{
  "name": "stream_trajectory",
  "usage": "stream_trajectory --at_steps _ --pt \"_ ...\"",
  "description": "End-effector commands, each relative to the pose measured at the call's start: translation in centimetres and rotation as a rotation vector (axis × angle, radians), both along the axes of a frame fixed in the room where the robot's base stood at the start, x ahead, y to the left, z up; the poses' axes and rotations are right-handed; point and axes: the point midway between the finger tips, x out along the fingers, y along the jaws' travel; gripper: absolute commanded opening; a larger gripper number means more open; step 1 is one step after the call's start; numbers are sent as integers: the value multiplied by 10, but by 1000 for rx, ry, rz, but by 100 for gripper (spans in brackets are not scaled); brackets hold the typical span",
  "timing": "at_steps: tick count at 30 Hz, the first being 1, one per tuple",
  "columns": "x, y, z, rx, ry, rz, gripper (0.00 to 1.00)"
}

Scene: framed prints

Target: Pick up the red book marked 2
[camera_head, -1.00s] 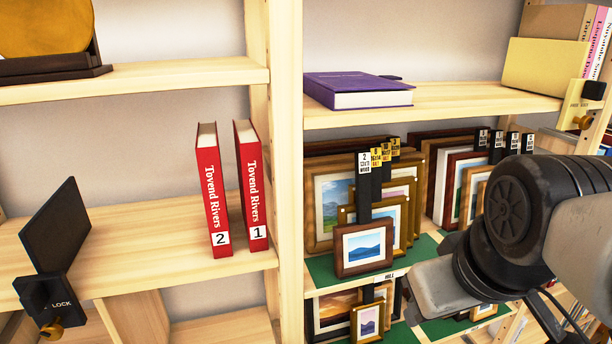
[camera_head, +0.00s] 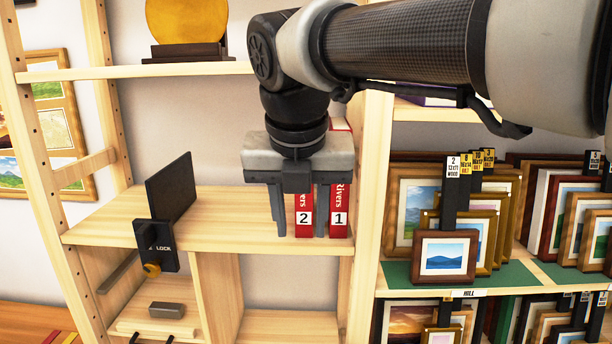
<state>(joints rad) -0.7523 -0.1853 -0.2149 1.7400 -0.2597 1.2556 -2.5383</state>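The red book marked 2 (camera_head: 303,218) stands upright on the middle shelf (camera_head: 215,222), its upper part hidden behind my gripper. My gripper (camera_head: 300,230) points down over it and is open. One finger is left of the book with a small gap. The other finger is at its right side, between it and the red book marked 1 (camera_head: 339,215). I cannot tell whether that right finger touches either book. Book 1 stands upright just to the right, its spine partly covered.
A wooden upright (camera_head: 370,180) stands right of the books. A dark panel (camera_head: 170,190) with a lock (camera_head: 155,247) is at the left of the shelf. Framed prints (camera_head: 445,255) fill the right bay. Shelf space left of the gripper is free.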

Motion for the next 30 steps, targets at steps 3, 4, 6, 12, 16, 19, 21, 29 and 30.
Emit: stream_trajectory --at_steps 3,4,6,12,16,19,21,29,30 --pt "27 -1 1 -1 2 -6 36" --pt "34 -1 0 -2 2 -5 36" --pt "49 -2 1 -2 1 -5 36" --pt "80 -3 1 0 1 -5 36" --pt "88 -4 0 1 1 -5 36" --pt "96 -4 0 2 0 -7 36" --pt "101 -4 -11 0 3 -4 36" --pt "115 -5 -43 2 0 -5 36" --pt "115 -5 -45 2 0 -5 36"
